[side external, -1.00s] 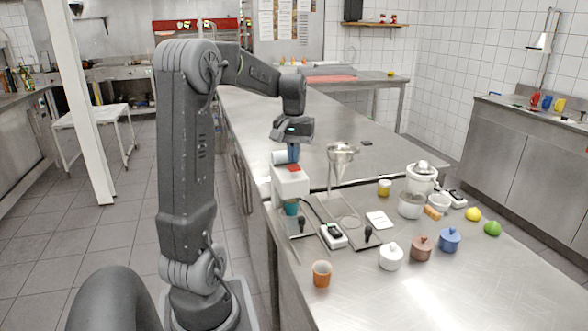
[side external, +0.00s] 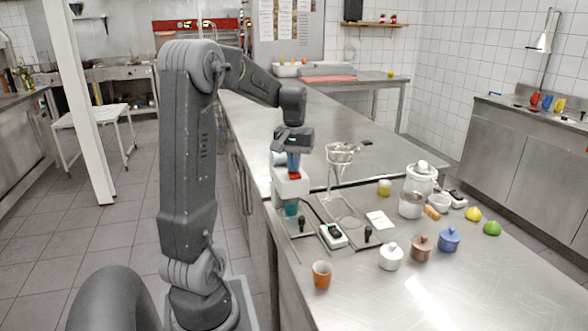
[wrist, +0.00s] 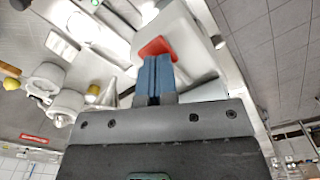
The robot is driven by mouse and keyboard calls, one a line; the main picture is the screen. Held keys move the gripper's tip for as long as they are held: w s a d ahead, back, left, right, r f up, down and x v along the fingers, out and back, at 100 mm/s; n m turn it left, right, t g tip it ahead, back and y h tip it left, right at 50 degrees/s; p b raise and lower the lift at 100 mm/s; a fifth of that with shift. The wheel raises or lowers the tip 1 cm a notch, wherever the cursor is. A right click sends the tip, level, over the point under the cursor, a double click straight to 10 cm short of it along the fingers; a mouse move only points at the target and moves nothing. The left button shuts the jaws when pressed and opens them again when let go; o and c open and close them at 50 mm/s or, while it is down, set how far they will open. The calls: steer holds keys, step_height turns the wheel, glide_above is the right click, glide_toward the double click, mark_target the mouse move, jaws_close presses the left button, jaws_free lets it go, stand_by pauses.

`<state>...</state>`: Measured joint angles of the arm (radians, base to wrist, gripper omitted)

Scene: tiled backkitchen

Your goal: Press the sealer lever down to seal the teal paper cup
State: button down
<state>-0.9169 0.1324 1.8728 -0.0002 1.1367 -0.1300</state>
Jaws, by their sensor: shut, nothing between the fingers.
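The white sealer (side external: 290,189) stands at the near-left edge of the steel counter, with a red pad (side external: 295,176) on top. The teal paper cup (side external: 291,209) sits upright under its white head, partly hidden by it. My gripper (side external: 293,169) points down over the sealer, its blue fingers shut together and empty. The fingertips are at the red pad and appear to touch it. In the wrist view the fingers (wrist: 154,62) end at the red pad (wrist: 158,46). A black-knobbed handle (side external: 302,224) shows beside the cup.
A funnel stand (side external: 340,152) is close to the right of my gripper. An orange cup (side external: 322,274) stands in front of the sealer. A white device (side external: 333,236), lidded pots (side external: 391,257) and fruit (side external: 473,214) lie to the right. The front right of the counter is clear.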

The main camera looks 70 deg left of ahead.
steer(key=shift+r, duration=2.8)
steer(key=w+d+r+m+t+y, duration=0.15)
steer(key=d+m, duration=0.45)
steer(key=d, duration=1.2)
steer(key=s+d+f+m+t+h, duration=0.1)
steer(key=s+d+f+m+t, duration=0.2)
steer(key=d, duration=1)
steer(key=s+m+t, duration=0.1)
steer(key=s+m, duration=0.2)
steer(key=s, duration=0.1)
steer(key=shift+s+d, duration=0.25)
steer(key=shift+s, duration=0.1)
